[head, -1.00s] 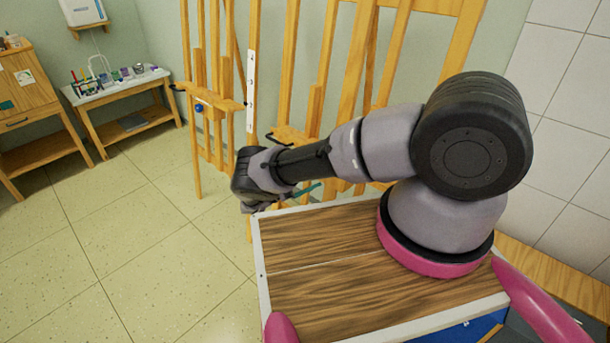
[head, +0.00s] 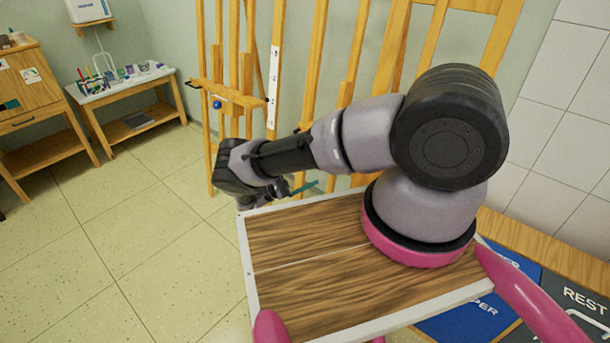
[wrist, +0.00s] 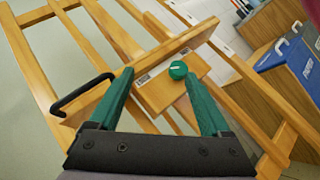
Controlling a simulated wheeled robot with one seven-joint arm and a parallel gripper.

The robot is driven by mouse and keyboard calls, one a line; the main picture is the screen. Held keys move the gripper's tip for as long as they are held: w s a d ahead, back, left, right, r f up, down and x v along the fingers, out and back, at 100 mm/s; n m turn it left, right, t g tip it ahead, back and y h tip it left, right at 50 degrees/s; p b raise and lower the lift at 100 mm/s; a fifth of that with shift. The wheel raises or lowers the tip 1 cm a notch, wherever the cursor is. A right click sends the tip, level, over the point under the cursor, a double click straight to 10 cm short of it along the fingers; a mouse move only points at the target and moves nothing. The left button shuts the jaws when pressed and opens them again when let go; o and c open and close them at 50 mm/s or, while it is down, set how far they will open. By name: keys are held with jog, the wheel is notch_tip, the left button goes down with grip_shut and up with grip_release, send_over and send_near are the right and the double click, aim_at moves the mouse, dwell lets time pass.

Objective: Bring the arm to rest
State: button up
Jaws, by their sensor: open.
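My gripper (wrist: 163,95) shows in the wrist view with its two green fingers spread apart. It is open, with nothing held between the fingers. Beyond the fingers is a wooden easel with a green knob (wrist: 178,70). In the head view my arm reaches left from its base and is bent at the elbow. The wrist end hangs past the far left edge of my wooden top, in front of the easels. Only a green finger of my gripper (head: 304,188) shows there; the rest is hidden behind the wrist.
Wooden easels (head: 240,98) stand close behind the arm. A side table (head: 125,88) with art supplies and a wooden cabinet (head: 32,92) are at the back left. Blue and dark bins (head: 470,318) are at lower right, by the tiled wall. The floor at left is clear.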

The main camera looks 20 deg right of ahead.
jog(key=w+d+r+m+g+y, duration=0.25)
jog(key=r+y, duration=0.35)
jog(key=r, duration=0.6)
jog(key=w+d+r+m+g+y, duration=0.1)
jog(key=w+r+m+g+y, duration=0.15)
jog(key=r+y, duration=0.7)
jog(key=s+d+r+m+t+y, duration=0.1)
jog(key=s+r+t+y, duration=0.15)
jog(key=r, duration=0.65)
jog(key=s+r+t+y, duration=0.1)
jog(key=s+r, duration=0.2)
jog(key=r, duration=0.7)
jog(key=s+a+r+m+t+y, duration=0.1)
jog(key=s+r+m+t+y, duration=0.1)
jog(key=s+r+t, duration=0.4)
jog(key=s+a+r+m+t+y, duration=0.1)
jog(key=s+r+t+y, duration=0.3)
jog(key=s+r, duration=0.6)
jog(key=s+m+t, duration=0.1)
jog(key=s+t, duration=0.1)
jog(key=s, duration=0.2)
jog(key=shift+a+r+t, duration=0.35)
jog(key=shift+a, duration=0.05)
